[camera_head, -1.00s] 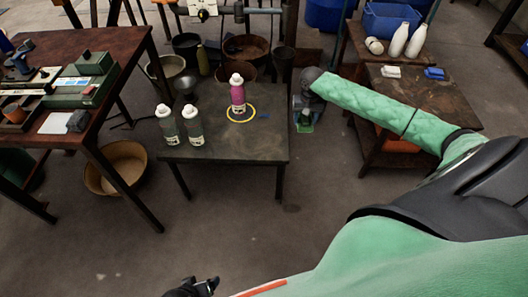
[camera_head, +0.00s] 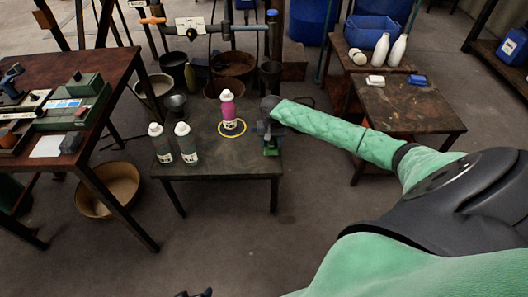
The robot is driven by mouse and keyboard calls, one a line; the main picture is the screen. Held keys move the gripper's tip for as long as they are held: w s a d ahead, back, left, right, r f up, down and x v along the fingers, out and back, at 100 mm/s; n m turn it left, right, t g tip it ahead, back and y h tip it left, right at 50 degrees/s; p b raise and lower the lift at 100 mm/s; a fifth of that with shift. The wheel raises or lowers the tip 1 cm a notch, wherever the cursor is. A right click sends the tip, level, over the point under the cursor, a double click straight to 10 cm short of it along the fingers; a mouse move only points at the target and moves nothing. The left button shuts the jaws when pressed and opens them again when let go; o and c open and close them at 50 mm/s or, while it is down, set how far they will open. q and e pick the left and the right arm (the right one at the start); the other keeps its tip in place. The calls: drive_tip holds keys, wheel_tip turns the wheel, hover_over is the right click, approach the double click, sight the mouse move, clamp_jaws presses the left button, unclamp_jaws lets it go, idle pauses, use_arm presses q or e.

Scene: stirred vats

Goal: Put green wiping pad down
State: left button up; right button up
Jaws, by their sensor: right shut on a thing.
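My right gripper (camera_head: 266,130) reaches in from the right on its green-sleeved arm. It is shut on the green wiping pad (camera_head: 270,149), which shows as a small green patch below the fingers. The pad is at the right edge of the dark middle table (camera_head: 220,160); I cannot tell whether it touches the top.
Two grey-green bottles with white caps (camera_head: 186,144) stand at the table's front left. Buckets (camera_head: 232,68) are behind it. The middle table's front right is clear.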

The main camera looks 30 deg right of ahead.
drive_tip(key=a, duration=0.1)
drive_tip(key=w+f, duration=0.1)
drive_tip(key=a+f, duration=0.1)
drive_tip(key=shift+w+a, duration=0.25)
drive_tip(key=shift+a, duration=0.1)
wheel_tip(320, 180, down, 3)
drive_tip(key=shift+f, duration=0.4)
use_arm(q)
drive_tip(key=shift+a+r, duration=0.1)
drive_tip(key=shift+r, duration=0.65)
drive_tip(key=shift+s, duration=0.1)
use_arm(e)
drive_tip(key=o, duration=0.9)
drive_tip(key=shift+f, duration=0.1)
use_arm(q)
drive_tip(key=shift+r, duration=0.1)
